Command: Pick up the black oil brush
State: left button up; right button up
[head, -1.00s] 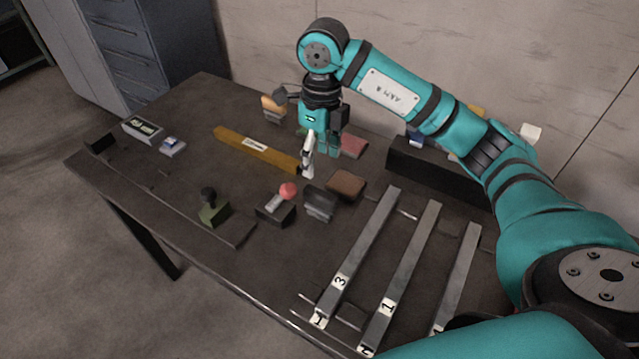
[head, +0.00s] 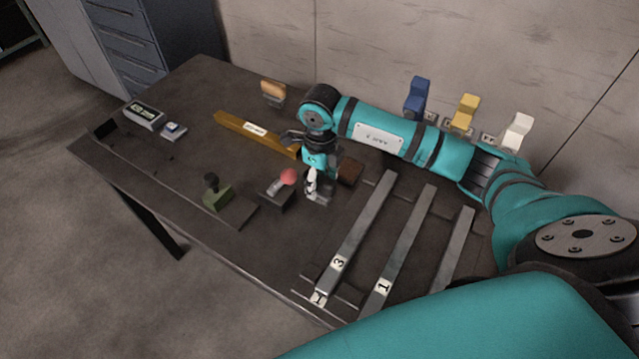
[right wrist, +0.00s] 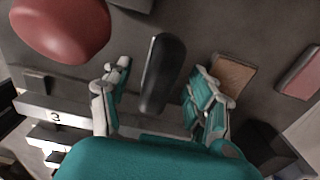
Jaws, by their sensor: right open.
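The black oil brush shows in the right wrist view as a dark, long, rounded handle (right wrist: 161,78) standing between the two fingers of my right gripper. The fingers are apart, with a gap visible on both sides of the handle. In the head view my right gripper (head: 319,187) points down over the table and largely hides the brush; only part of a grey-black shape (head: 318,200) shows beside the fingers. My left gripper is not in view.
A red-knobbed item (head: 288,177) stands close to the left of the gripper; a brown block (head: 350,172) lies close to its right. A green block with black knob (head: 217,197), yellow bar (head: 240,126) and numbered metal bars (head: 362,232) lie on the table (head: 190,90).

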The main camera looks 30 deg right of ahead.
aim_at(320, 189)
jog(key=shift+a+f+p, duration=0.1)
jog(key=shift+f+p, duration=0.2)
jog(key=shift+f, duration=1.45)
grip_shut()
